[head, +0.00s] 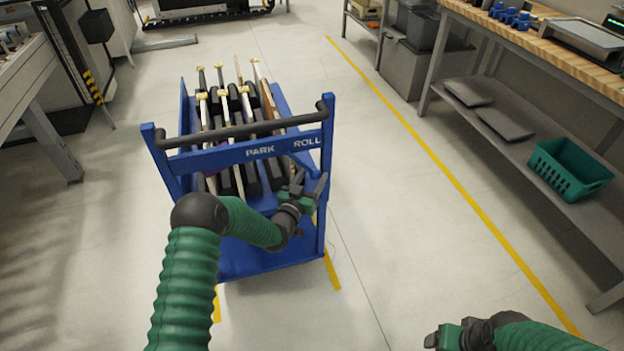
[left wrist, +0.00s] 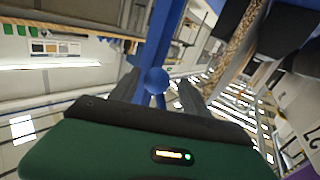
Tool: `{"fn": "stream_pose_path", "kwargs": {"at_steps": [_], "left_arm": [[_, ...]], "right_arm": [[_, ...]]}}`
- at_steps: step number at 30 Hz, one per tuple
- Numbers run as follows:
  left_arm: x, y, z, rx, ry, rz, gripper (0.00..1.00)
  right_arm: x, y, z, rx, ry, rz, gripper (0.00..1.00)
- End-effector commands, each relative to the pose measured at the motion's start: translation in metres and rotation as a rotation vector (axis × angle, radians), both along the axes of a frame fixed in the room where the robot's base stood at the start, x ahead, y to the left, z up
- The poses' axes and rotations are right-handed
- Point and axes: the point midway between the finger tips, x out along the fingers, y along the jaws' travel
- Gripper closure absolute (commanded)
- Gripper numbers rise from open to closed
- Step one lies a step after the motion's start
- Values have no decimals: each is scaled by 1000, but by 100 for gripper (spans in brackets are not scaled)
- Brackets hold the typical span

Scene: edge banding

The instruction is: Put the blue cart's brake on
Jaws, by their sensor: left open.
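The blue cart (head: 228,262) stands on the floor ahead, with a dark handle bar (head: 240,131) and a blue crossbar (head: 228,156) marked PARK at its middle and ROLL towards its right end. My left gripper (head: 308,187) is open at the right end of the cart, just below the ROLL mark. In the left wrist view, a round blue knob (left wrist: 156,80) on a blue bar lies between the open fingers (left wrist: 158,92); I cannot tell whether they touch it. The gripper hides the knob in the head view. My right gripper (head: 436,339) is low at the bottom right, apart from the cart.
The cart carries several long pieces with dark blocks (head: 236,104). A workbench (head: 560,50) stands on the right, with a green basket (head: 568,168) on its lower shelf. A table (head: 25,75) is on the left. The floor right of the cart is clear.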

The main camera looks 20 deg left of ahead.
Motion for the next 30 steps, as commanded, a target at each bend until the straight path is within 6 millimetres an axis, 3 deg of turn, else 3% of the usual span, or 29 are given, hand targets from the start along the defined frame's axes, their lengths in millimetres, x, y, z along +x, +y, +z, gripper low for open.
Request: {"fn": "stream_pose_path", "kwargs": {"at_steps": [5, 17, 30], "left_arm": [[0, -1, 1, 1, 0, -1, 48], [-1, 0, 0, 0, 0, 0, 100], [-1, 1, 0, 0, 0, 1, 100]], "right_arm": [[0, 0, 0, 0, 0, 0, 27], [0, 0, 0, 0, 0, 0, 27], [0, 0, 0, 0, 0, 0, 27]]}}
